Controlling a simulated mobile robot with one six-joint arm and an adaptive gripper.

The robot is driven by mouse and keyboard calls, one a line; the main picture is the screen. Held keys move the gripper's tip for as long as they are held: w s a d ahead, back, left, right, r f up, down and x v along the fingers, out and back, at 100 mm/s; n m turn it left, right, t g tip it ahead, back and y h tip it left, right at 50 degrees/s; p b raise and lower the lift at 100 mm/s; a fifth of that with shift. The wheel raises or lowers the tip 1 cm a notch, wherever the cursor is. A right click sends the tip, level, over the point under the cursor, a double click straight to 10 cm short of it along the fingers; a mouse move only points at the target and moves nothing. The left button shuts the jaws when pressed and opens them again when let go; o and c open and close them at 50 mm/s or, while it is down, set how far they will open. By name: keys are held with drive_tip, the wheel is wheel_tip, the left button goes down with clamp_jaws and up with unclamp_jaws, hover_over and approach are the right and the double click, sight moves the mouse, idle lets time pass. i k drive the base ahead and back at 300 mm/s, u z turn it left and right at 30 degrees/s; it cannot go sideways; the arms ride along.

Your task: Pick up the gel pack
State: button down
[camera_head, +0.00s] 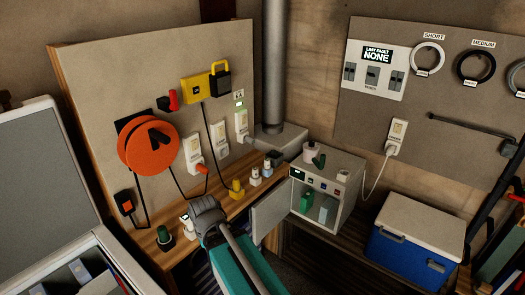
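I cannot tell for sure which thing is the gel pack. A small blue item (80,269) lies in the open chest (112,240) at the lower left. A pale, flat greenish item (327,209) stands in the small open cabinet (345,207) right of centre, beside a green bottle-like item (306,201). My gripper (203,205) is dark grey and sits at the end of my teal arm, over or near the wooden bench. It appears apart from these items. Its fingers are too small and dark to show whether they are open.
The small cabinet's door (270,211) stands open toward my arm. Small bottles and plugs stand on the wooden bench (215,205). An orange cable reel (148,148) hangs on the left board. A blue cooler (412,249) with a white lid is at the right.

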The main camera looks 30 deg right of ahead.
sight(326, 209)
drive_tip(key=z, duration=1.45)
